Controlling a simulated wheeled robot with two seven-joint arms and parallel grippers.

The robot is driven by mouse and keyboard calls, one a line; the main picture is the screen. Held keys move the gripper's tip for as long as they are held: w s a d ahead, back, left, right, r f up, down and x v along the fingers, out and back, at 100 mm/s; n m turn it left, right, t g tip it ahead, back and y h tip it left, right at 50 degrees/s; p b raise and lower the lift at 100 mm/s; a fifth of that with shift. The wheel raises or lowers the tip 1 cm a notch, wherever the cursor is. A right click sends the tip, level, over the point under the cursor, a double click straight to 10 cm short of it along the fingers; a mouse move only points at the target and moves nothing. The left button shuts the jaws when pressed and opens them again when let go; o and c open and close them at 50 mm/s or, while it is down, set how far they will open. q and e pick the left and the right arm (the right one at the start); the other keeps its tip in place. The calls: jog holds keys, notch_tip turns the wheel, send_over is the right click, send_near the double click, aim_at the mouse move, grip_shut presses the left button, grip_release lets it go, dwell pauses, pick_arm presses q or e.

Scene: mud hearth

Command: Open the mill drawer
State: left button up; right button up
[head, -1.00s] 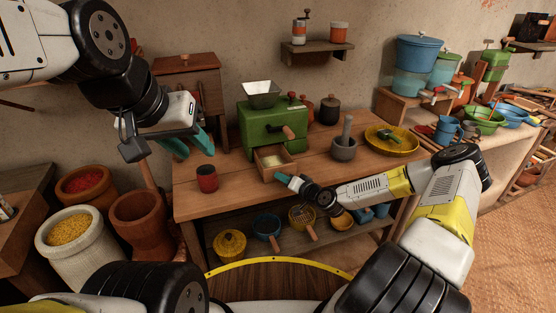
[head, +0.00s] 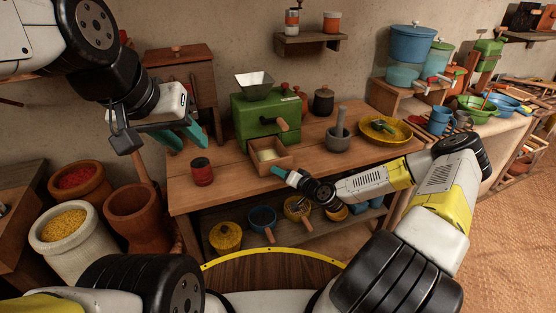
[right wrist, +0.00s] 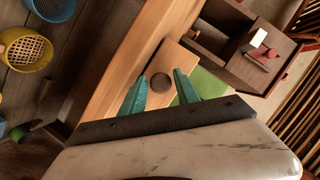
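The green mill (head: 259,119) stands on the wooden table, with a pale hopper on top and a wooden-knobbed crank in front. Its wooden drawer (head: 285,157) sticks out of the front and holds pale meal. My right gripper (head: 278,171) is just in front of the drawer. In the right wrist view, its teal fingers (right wrist: 161,90) are apart, one on each side of the round drawer knob (right wrist: 161,83). I see gaps beside the knob. My left gripper (head: 185,138) hangs at the left, open and empty, above the table's left end.
A red cup (head: 202,172) stands left of the drawer. A grey mortar with pestle (head: 338,138) and a yellow plate (head: 386,130) are to the right. Bowls and pots sit on the lower shelf. The tabletop between the cup and drawer is clear.

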jog(key=v, duration=0.7)
jog(key=shift+f, duration=0.1)
jog(key=s+d+r+n+g+h, duration=0.3)
jog(key=s+d+r, duration=0.1)
jog(key=r, duration=0.3)
jog(key=s+d+r+n+g+h, duration=0.2)
jog(key=s+d+r+g+h, duration=0.15)
jog(key=r, duration=0.45)
jog(key=s+a+r+m, duration=0.1)
jog(key=s+a+r, duration=0.1)
jog(key=s+r, duration=1.7)
jog(key=shift+s+r+m, duration=0.4)
jog(key=shift+r, duration=0.25)
jog(key=shift+t+y, duration=0.25)
dwell(2.9)
